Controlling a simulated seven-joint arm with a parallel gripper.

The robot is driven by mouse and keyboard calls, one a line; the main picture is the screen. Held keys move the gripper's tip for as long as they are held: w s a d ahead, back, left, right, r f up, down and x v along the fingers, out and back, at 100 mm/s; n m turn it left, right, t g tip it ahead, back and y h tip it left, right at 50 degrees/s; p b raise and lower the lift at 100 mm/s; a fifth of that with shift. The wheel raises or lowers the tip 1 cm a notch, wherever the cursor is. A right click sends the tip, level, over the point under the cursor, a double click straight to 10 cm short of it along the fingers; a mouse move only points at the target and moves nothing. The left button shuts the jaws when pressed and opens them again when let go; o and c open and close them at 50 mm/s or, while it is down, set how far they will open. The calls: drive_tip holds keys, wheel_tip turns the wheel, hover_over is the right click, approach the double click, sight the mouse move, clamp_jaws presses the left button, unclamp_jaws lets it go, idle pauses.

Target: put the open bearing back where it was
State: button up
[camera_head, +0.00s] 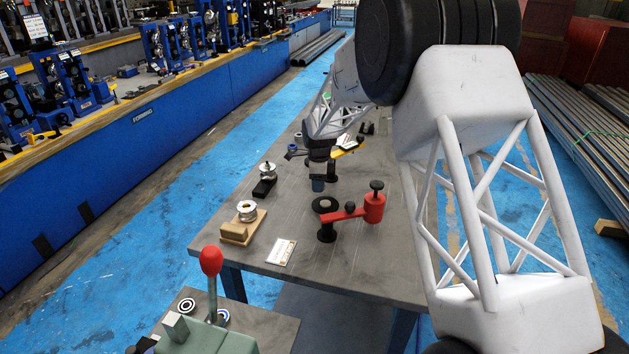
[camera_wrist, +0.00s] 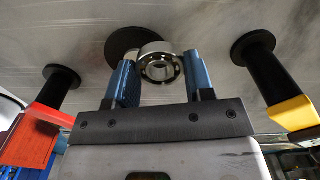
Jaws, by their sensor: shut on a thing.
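My gripper (camera_wrist: 160,80) has its blue fingers closed on a metal ring bearing (camera_wrist: 160,64). Balls show in the bearing's open face in the wrist view. In the head view my gripper (camera_head: 318,184) is over the middle of the table; the held bearing cannot be made out there. A dark round disc (camera_wrist: 122,44) lies behind the bearing in the wrist view; I cannot tell whether they touch. One silver bearing-like part (camera_head: 247,208) sits on a wooden block (camera_head: 238,232). Another silver part (camera_head: 267,169) sits on a black block (camera_head: 263,188).
A red swing arm (camera_head: 346,213) with black posts stands just in front of my gripper; a yellow arm (camera_head: 350,151) is behind it. A white card (camera_head: 281,252) lies on the grey table (camera_head: 330,275). A red-knobbed lever (camera_head: 211,262) stands at the front. The table's front right is clear.

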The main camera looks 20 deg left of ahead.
drive_tip(key=shift+w+a+f, duration=0.1)
drive_tip(key=shift+w+a, duration=0.45)
drive_tip(key=shift+w, duration=0.5)
drive_tip(key=shift+w+a+f, duration=0.1)
drive_tip(key=shift+w+a, duration=0.45)
drive_tip(key=shift+w, duration=0.55)
drive_tip(key=shift+w+a+f, duration=0.1)
drive_tip(key=shift+w+a, duration=0.45)
drive_tip(key=shift+w, duration=0.5)
drive_tip(key=shift+f, duration=1.75)
drive_tip(key=shift+f, duration=0.1)
drive_tip(key=o, duration=1)
drive_tip(key=shift+c, duration=0.2)
wheel_tip(320, 180, up, 12)
